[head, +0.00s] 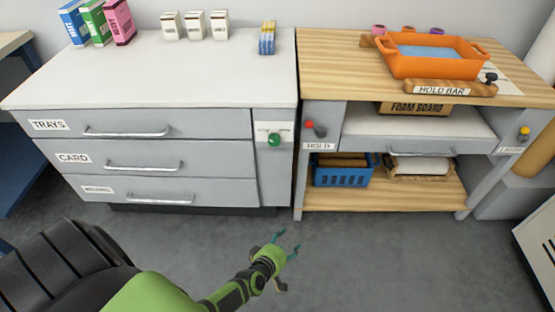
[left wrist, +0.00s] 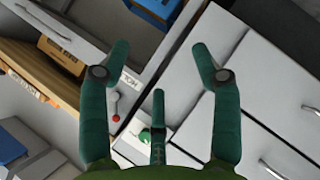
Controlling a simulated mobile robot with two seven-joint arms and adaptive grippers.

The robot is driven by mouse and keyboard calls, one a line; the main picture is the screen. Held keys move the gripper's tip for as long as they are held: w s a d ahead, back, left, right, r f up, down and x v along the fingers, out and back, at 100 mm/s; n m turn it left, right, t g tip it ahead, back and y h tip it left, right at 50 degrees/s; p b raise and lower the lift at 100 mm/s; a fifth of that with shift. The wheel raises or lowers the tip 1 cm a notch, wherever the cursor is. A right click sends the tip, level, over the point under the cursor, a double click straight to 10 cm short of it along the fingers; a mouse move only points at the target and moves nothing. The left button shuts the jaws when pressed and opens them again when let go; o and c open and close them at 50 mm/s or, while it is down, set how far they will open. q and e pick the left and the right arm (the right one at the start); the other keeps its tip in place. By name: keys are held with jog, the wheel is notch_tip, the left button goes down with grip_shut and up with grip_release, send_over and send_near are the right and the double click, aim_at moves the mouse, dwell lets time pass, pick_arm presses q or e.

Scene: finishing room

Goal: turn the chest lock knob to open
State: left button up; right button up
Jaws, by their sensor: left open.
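The chest (head: 150,85) is a grey cabinet with drawers labelled TRAYS, CARD and a third label too small to read. Its green lock knob (head: 275,140) sits on a white plate at the upper right of its front. In the left wrist view the knob (left wrist: 145,134) shows low in the middle, partly behind a finger. My left gripper (head: 287,244) is green with teal fingers; it is open and empty, in front of the chest and apart from the knob. In the left wrist view its fingers (left wrist: 160,60) are spread. My right gripper is not in view.
A wooden bench (head: 325,50) stands right of the chest, with a red-tipped HOLD lever (head: 316,129) on its left post. An orange tray (head: 430,68) and a HOLD BAR block (head: 450,89) are on it. A blue crate (head: 343,175) sits below. The grey floor ahead is clear.

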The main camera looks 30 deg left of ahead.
pick_arm(q)
jog(key=w+a+r+n+t+y+b, duration=0.4)
jog(key=w+a+r+n+b, duration=0.2)
jog(key=w+r+n, duration=0.5)
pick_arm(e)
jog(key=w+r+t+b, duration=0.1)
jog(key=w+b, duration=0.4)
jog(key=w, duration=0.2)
pick_arm(q)
jog(key=n+y+b, duration=0.3)
jog(key=n+y, duration=0.2)
jog(key=n, duration=1.4)
send_near(274, 142)
jog(key=x, duration=0.2)
jog(key=shift+g, duration=0.4)
jog(key=b+x, duration=0.1)
jog(key=x, duration=0.5)
jog(key=shift+w, duration=0.1)
jog(key=shift+w+a+r+b, duration=0.1)
jog(key=shift+w+a+b, duration=0.15)
jog(key=shift+w, duration=0.2)
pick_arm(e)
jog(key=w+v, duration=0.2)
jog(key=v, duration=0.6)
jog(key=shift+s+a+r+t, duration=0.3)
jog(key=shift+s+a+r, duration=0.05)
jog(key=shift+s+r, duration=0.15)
pick_arm(q)
jog(key=shift+c, duration=0.4)
jog(key=c, duration=1.1)
